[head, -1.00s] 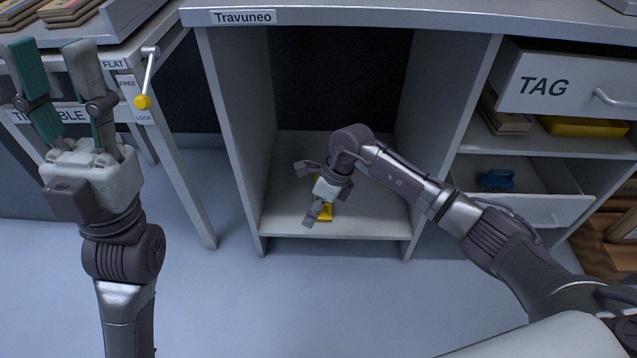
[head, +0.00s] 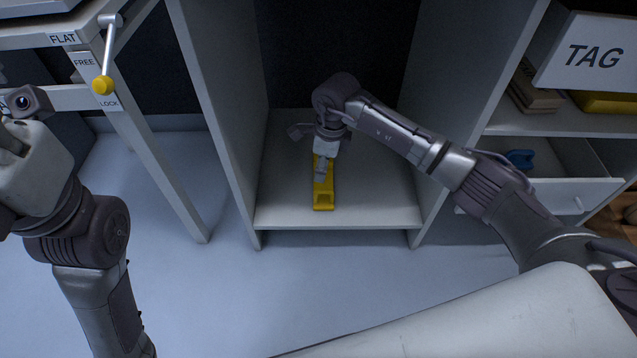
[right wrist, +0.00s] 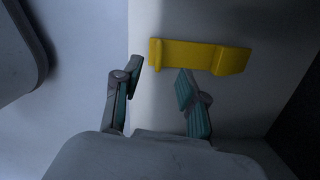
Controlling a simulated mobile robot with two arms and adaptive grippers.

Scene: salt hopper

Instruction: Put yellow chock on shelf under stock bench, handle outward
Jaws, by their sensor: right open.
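The yellow chock (head: 323,195) lies on the shelf (head: 380,205) under the bench, lengthwise front to back. Its near end, with a small dark recess, is close to the shelf's front edge. The chock (right wrist: 200,55) also shows whole in the right wrist view, with a raised part at each end. My right gripper (right wrist: 160,77) is open and empty, its fingertips just short of the chock. In the head view my right gripper (head: 319,168) is above the chock and hides its far part. My left gripper (head: 25,160) is at the left edge, its fingers mostly cut off.
Upright side panels (head: 222,120) bound the shelf left and right. On the left is a table with a yellow-knobbed lever (head: 103,85) by the LOCK label. On the right are a TAG drawer (head: 590,55) and an open lower drawer (head: 560,190) with a blue item.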

